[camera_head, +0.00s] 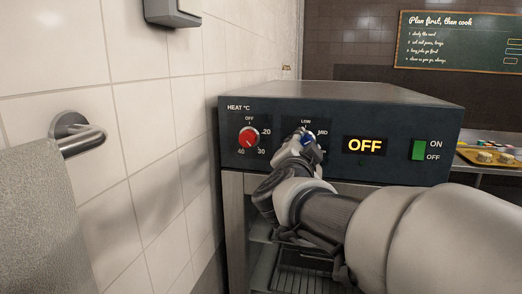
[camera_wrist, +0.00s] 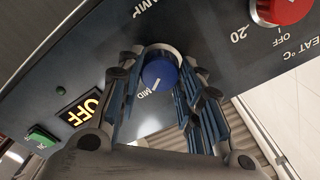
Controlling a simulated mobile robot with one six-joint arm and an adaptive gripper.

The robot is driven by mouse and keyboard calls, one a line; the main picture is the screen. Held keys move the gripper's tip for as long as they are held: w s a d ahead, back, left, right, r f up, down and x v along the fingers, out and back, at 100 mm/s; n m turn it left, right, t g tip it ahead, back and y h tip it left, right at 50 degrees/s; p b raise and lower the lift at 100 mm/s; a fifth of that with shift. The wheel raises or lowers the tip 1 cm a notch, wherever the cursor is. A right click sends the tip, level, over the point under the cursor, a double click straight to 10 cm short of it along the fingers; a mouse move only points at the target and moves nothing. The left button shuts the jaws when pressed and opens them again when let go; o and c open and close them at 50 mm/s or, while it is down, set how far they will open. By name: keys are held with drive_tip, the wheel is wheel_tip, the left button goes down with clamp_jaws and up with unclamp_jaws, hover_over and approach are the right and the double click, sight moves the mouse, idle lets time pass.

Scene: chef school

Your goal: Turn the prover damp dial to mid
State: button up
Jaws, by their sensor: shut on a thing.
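The prover (camera_head: 340,95) is a dark-fronted metal cabinet. Its damp dial is a blue knob (camera_wrist: 160,72) with a white mark, and it shows partly past my gripper in the head view (camera_head: 308,139). The LOW and MID labels also show above and right of the knob in the head view. My gripper (camera_wrist: 163,82) is at the panel, its two fingers closed around the knob. The lower part of the dial's scale is hidden behind my gripper in the head view.
The red heat dial (camera_head: 249,138) sits left of the damp dial. To the right are a display (camera_head: 365,145) reading OFF and a green ON/OFF switch (camera_head: 418,150). A tiled wall with a towel rail (camera_head: 80,136) is on the left.

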drive_tip(key=shift+m, duration=0.3)
drive_tip(key=o, duration=1.1)
drive_tip(key=shift+c, duration=0.2)
drive_tip(key=v, duration=1.2)
